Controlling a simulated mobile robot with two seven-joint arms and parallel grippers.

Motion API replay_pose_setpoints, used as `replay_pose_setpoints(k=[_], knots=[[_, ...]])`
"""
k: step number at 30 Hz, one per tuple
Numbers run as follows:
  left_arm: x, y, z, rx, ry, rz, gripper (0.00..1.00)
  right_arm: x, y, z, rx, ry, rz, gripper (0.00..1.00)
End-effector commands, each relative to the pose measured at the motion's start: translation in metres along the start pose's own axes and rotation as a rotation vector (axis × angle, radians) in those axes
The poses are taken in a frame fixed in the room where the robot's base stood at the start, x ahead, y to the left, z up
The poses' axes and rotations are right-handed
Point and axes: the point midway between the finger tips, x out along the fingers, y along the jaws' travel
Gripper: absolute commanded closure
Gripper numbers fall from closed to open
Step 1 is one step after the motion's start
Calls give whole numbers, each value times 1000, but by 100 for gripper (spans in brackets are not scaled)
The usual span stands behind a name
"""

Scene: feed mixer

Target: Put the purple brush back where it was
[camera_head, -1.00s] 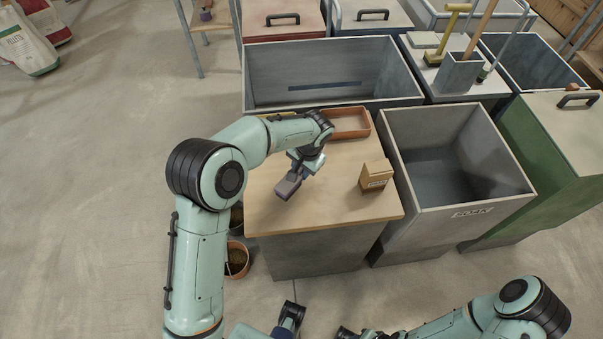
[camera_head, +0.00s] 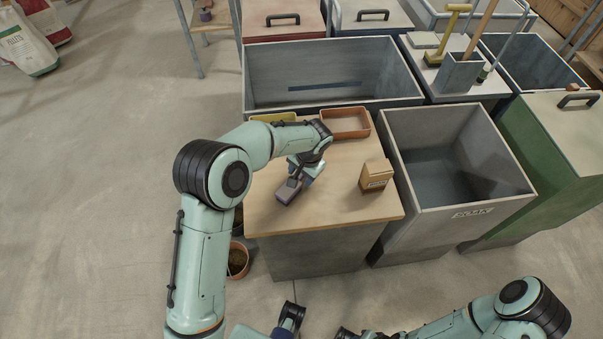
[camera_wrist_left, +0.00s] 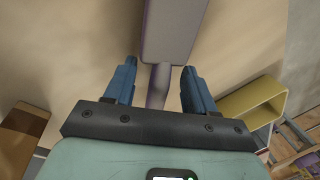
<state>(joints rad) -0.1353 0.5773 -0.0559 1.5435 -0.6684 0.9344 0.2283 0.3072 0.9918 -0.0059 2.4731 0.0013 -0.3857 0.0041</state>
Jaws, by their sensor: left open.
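The purple brush (camera_head: 288,191) is at the left part of the wooden tabletop (camera_head: 325,215), under my left gripper (camera_head: 303,177). In the left wrist view the brush's broad block (camera_wrist_left: 172,30) lies ahead of the fingers. Its thin handle (camera_wrist_left: 159,85) runs between the two blue fingers of my left gripper (camera_wrist_left: 159,85), with a gap on both sides. The left gripper is open around the handle. The brush appears to rest on the tabletop. My right gripper (camera_head: 350,332) is at the bottom edge, partly cut off, and its jaws are unclear.
An open grey bin (camera_head: 387,140) is right of the table. A pot (camera_head: 238,260) stands on the floor at left.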

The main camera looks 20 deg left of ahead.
Motion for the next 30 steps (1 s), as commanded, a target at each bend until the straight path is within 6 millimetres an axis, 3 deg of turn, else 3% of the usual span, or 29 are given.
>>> replay_pose_setpoints(k=[16, 21, 30], knots=[[-104, 0, -1, 0, 5, 0, 45, -9, -4, 0, -1, 3, -1, 57], [-118, 0, 0, 1, 1, 1, 45, -11, -4, -1, -1, 4, -1, 57], [-120, 0, 0, 0, 1, 0, 45, -11, -4, -1, -1, 4, -1, 57]])
